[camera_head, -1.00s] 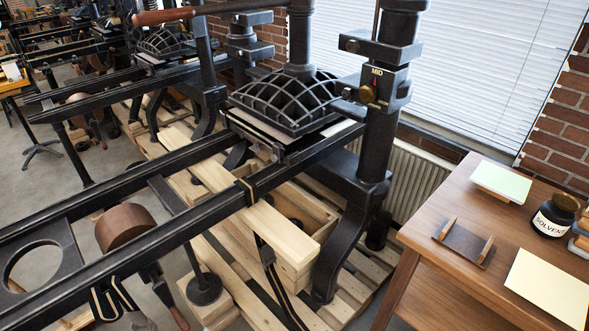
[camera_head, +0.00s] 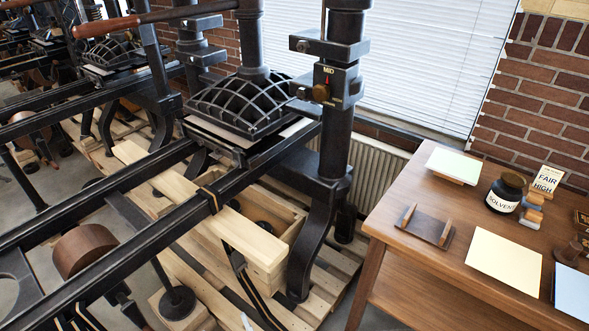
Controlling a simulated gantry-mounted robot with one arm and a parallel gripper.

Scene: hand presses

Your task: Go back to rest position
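My gripper is not in view, and no part of my arm can be made out. The black hand press (camera_head: 237,105) stands at the centre left with its ribbed platen above the rails. Its brass-knobbed dial (camera_head: 321,92) on the right column has a plate reading MID. The wooden-gripped bar handle (camera_head: 106,26) reaches out to the upper left.
A wooden table (camera_head: 385,216) on the right holds a solvent jar (camera_head: 505,193), a small brown rack (camera_head: 424,226), a pale pad (camera_head: 453,166), a cream sheet (camera_head: 504,254) and a FAIR/HIGH card (camera_head: 546,181). Black rails (camera_head: 150,236) cross the lower left. A radiator (camera_head: 377,178) stands under the window blinds.

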